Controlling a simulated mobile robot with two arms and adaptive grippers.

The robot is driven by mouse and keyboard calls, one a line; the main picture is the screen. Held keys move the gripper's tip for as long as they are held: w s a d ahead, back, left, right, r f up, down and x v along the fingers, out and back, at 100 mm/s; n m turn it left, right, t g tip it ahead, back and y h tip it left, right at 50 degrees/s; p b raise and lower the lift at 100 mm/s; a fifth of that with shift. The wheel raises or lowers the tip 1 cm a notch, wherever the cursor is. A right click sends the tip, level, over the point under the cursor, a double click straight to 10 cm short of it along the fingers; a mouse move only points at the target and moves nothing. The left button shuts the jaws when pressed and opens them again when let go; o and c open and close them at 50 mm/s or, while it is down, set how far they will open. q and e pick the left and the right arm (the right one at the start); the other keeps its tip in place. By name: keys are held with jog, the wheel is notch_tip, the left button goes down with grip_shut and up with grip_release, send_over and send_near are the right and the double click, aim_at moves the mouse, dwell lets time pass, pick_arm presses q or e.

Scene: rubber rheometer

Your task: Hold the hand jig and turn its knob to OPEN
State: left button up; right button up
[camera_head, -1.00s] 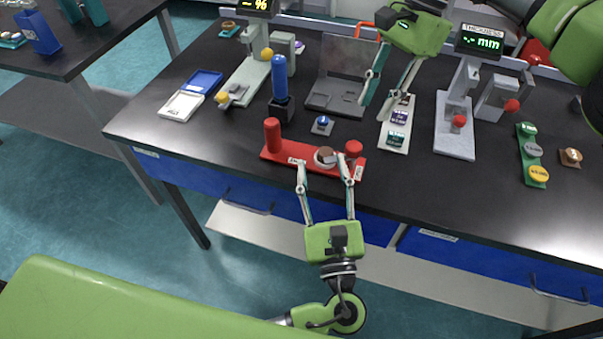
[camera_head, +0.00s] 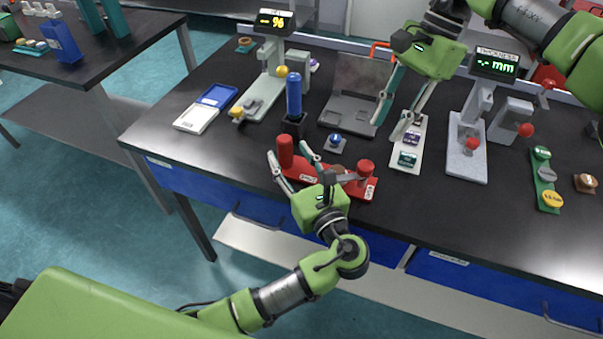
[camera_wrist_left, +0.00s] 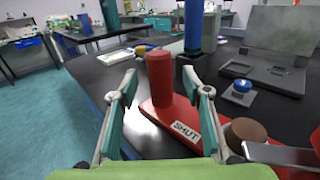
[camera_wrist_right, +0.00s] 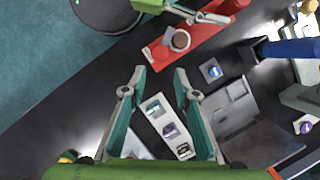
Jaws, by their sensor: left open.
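The red hand jig (camera_head: 355,190) lies near the front edge of the table. A red upright post (camera_head: 285,150) stands at its left end and a red knob (camera_head: 365,167) at its right. A label on its base reads SHUT in the left wrist view (camera_wrist_left: 186,131), beside a brown disc (camera_wrist_left: 245,130). My left gripper (camera_head: 290,156) is open, its fingers on either side of the post; I cannot tell whether they touch it. My right gripper (camera_head: 390,118) is open and empty above a pale strip with labelled pads (camera_head: 405,160). The right wrist view shows the brown disc (camera_wrist_right: 180,40).
A blue upright cylinder (camera_head: 294,97) and a small blue button (camera_head: 335,140) stand behind the jig. A grey metal plate stand (camera_head: 350,118) is further back. The thickness gauge (camera_head: 468,140) stands at right. Bare tabletop (camera_head: 440,215) lies right of the jig.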

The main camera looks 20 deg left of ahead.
pick_arm(q)
jog(key=shift+x, duration=1.75)
grip_shut()
pick_arm(e)
jog(key=o, duration=0.4)
jog(key=shift+s, duration=0.1)
